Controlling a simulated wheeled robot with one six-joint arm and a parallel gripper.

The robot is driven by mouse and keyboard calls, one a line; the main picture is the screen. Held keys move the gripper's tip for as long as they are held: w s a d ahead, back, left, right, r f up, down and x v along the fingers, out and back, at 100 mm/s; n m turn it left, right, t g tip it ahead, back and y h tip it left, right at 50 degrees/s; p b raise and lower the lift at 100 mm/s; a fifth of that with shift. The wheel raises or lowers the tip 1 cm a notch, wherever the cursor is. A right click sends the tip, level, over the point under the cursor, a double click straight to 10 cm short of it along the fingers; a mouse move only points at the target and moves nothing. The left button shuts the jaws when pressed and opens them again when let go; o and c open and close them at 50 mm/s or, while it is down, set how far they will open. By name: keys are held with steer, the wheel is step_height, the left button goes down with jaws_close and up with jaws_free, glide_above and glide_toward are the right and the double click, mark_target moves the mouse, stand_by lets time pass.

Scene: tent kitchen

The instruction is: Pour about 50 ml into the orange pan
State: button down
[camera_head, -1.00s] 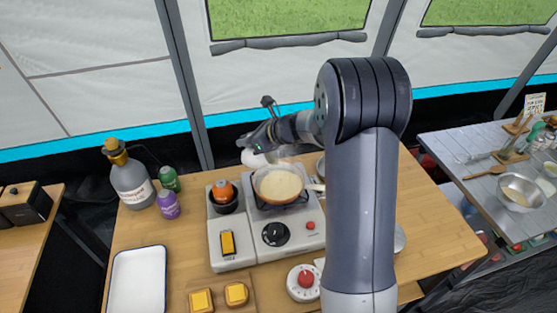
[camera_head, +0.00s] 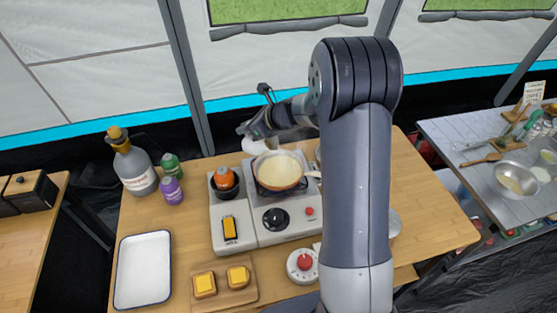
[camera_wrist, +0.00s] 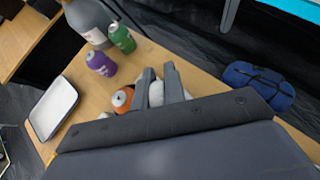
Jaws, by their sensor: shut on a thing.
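The orange pan (camera_head: 280,184) sits on the burner of the grey stove, with pale cream-coloured contents inside and its handle pointing right. My gripper (camera_head: 250,131) is just behind and above the pan's far left side in the head view. In the wrist view my gripper (camera_wrist: 160,84) has its two fingers around a white object (camera_wrist: 156,94), mostly hidden by the fingers and wrist. A white rounded vessel (camera_head: 254,147) shows below the gripper in the head view, behind the pan. Its opening and contents cannot be made out.
A grey bottle (camera_head: 134,168), a green bottle (camera_head: 170,166) and a purple bottle (camera_head: 172,191) stand further left. A white tray (camera_head: 121,276) lies front left. A red-knobbed timer (camera_head: 303,262) stands in front.

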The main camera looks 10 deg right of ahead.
steer(key=shift+w+a+r+p, duration=0.1)
steer(key=shift+p, duration=1.05)
steer(key=p, duration=0.2)
steer(key=g+h+p, duration=0.1)
steer(key=p, duration=0.1)
steer(key=shift+w+a+f, duration=0.15)
steer(key=shift+f, duration=0.25)
steer(key=shift+w+a+f+h+p, duration=0.15)
steer(key=shift+f+h+p, duration=0.1)
steer(key=shift+h+p, duration=0.15)
steer(key=shift+w+a+f+g+h, duration=0.15)
steer(key=shift+f+g+h, duration=0.1)
steer(key=shift+g+h, duration=0.25)
steer(key=shift+w+a+f, duration=0.1)
steer(key=shift+a, duration=0.1)
steer(key=shift+w+f+g, duration=0.1)
steer(key=shift+g, duration=0.2)
steer(key=shift+w+a+f+g+h+b, duration=0.1)
steer(key=shift+w+a+f+g+h, duration=0.4)
steer(key=shift+f+g+h, duration=0.3)
steer(key=shift+w+a+f+g+h+b, duration=0.1)
steer(key=shift+w+a+f+g+h, duration=0.4)
steer(key=shift+h, duration=0.45)
steer(key=shift+w+a+f+g+h+b, duration=0.1)
steer(key=shift+w+a+f+g+h, duration=0.25)
steer(key=shift+a+f+g+h, duration=0.4)
